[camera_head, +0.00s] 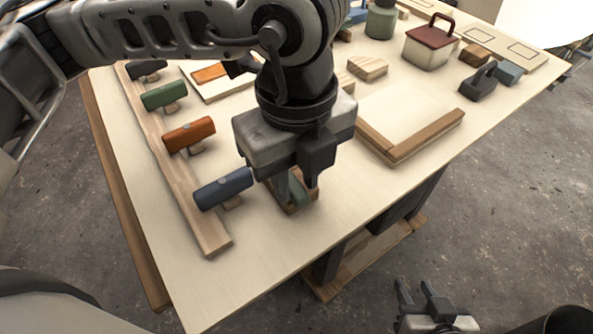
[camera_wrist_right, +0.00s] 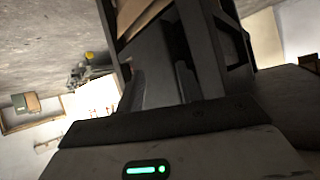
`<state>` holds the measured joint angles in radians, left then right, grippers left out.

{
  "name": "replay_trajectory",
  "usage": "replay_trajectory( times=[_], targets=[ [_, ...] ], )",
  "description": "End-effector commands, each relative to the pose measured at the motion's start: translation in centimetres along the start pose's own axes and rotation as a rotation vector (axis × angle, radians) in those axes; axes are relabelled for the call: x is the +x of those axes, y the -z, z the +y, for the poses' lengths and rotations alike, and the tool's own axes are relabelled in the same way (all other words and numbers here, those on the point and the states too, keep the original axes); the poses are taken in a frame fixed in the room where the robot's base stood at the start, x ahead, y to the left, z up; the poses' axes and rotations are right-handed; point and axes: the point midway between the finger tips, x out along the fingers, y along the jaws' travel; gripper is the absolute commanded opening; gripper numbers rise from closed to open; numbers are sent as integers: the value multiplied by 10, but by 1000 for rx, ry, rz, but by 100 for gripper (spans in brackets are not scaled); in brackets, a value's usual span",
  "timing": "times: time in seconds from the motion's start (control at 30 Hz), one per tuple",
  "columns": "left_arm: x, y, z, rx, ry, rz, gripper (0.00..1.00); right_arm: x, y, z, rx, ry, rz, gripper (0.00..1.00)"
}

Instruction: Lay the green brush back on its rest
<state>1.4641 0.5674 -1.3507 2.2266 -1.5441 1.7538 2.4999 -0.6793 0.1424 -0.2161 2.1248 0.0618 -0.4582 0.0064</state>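My left gripper (camera_head: 297,182) points down at the near part of the table, to the right of the blue-handled piece. A green thing, which looks like the green brush (camera_head: 297,193), shows between and below its fingers. Under it is a small wooden piece (camera_head: 300,208) that may be the rest; my gripper hides most of both. I cannot tell whether the fingers press on the brush or stand apart from it. My right gripper (camera_head: 416,295) is low beside the table, its fingers apart and empty. Its fingers also show in the right wrist view (camera_wrist_right: 162,85).
A wooden rail (camera_head: 204,222) on the left carries blue (camera_head: 223,188), orange (camera_head: 188,134) and green (camera_head: 163,95) handled pieces. A wooden corner frame (camera_head: 400,150), a red-lidded box (camera_head: 430,45) and a dark block with a handle (camera_head: 479,82) stand to the right. The near tabletop is clear.

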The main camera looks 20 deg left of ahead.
Motion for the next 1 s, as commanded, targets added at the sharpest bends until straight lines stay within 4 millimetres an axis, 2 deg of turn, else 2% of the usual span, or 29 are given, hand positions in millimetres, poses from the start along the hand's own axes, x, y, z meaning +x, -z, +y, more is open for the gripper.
replay_trajectory(
  times=[0.07,0.47,0.63,1.0],
  targets=[
    [0,0,0,0,0,0,44,0,0,0,0,0,1,36],
    [0,0,0,0,0,0,44,0,2,-1,13,7,3,36],
    [-32,0,-1,1,6,-2,44,-5,14,-3,20,11,26,36],
    [-121,0,-1,-1,4,-2,44,-4,10,-3,20,9,18,36]
  ],
)
